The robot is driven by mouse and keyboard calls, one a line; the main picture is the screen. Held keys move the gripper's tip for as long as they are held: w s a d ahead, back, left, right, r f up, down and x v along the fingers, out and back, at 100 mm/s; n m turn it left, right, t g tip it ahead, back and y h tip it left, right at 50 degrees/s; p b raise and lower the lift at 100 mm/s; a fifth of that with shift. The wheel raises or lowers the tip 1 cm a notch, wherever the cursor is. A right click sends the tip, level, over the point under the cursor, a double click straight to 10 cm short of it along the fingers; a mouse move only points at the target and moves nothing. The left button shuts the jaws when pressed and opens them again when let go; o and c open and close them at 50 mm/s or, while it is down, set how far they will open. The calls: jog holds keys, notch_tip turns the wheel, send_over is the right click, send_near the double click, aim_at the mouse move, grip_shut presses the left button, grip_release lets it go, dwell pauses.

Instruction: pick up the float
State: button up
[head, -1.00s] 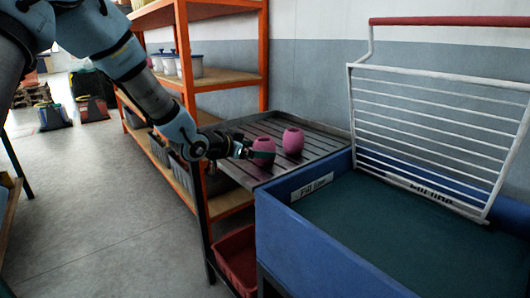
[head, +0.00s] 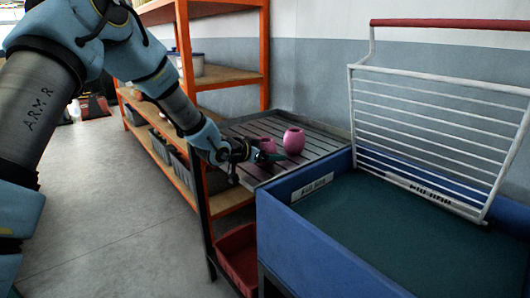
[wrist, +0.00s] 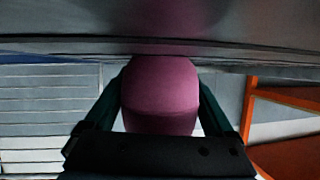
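One pink barrel-shaped float (head: 293,140) stands upright on the slatted metal table, clear of my gripper. A second pink float (head: 264,143) is just left of it, its lower part hidden behind my gripper (head: 268,157). In the wrist view a pink float (wrist: 160,95) fills the space between the two dark green fingers of my gripper (wrist: 161,85). The fingertips lie right along its sides, with small light gaps nearer the palm. I cannot tell whether the fingers press on it, or whether it is off the table.
The slatted table (head: 315,165) adjoins a blue tank (head: 325,255) with a dark green inside and a white rack (head: 435,130) above it. An orange-framed shelf (head: 225,80) stands behind to the left. A red bin (head: 238,258) is below the table.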

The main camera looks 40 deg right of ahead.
jog(key=c, duration=0.9)
